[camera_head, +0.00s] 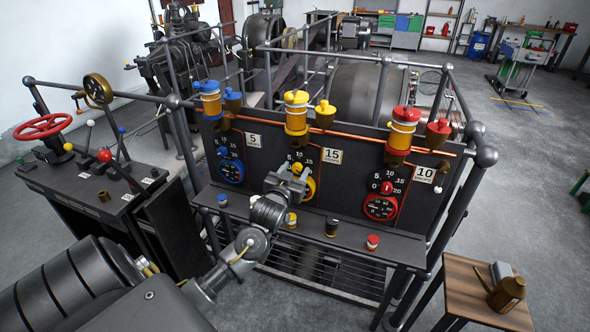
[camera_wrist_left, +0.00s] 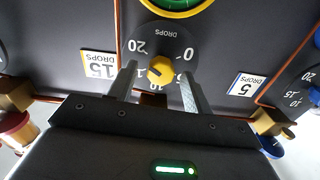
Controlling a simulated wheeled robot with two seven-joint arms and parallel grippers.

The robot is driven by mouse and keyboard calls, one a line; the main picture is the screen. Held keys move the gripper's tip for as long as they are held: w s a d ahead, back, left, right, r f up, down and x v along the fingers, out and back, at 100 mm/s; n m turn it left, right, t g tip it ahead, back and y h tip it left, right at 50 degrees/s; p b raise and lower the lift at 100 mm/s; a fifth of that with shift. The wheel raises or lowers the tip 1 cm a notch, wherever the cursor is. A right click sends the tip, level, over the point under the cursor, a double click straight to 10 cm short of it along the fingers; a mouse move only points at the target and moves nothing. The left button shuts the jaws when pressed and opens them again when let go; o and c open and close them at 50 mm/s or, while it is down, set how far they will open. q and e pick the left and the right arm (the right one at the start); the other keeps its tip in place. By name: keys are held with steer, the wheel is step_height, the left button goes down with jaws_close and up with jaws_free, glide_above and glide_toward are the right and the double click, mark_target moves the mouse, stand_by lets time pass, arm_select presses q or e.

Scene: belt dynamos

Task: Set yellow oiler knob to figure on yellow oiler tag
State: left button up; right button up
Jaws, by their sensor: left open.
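The yellow oiler knob (camera_head: 297,167) sits on a black dial on the middle of the dark panel. It also shows in the left wrist view (camera_wrist_left: 160,70), upside down, with the dial (camera_wrist_left: 181,37) marked 0, 10 and 20. Its pointer setting is hard to read. The yellow oiler tag (camera_head: 332,156) reads 15 and also shows in the left wrist view (camera_wrist_left: 100,65). My left gripper (camera_head: 292,176) is open in front of the knob. In the wrist view its fingers (camera_wrist_left: 158,77) stand on either side of the knob, with gaps. My right gripper is out of view.
A blue oiler dial (camera_head: 231,170) with tag 5 (camera_head: 253,140) is left; a red one (camera_head: 381,207) with tag 10 (camera_head: 424,174) is right. A ledge (camera_head: 335,238) with small coloured pots runs below. Railings surround the panel. A wooden stool (camera_head: 480,290) stands right.

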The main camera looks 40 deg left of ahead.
arm_select(q)
steer(key=shift+w, duration=0.2)
steer(key=c, duration=1)
steer(key=shift+o, duration=0.2)
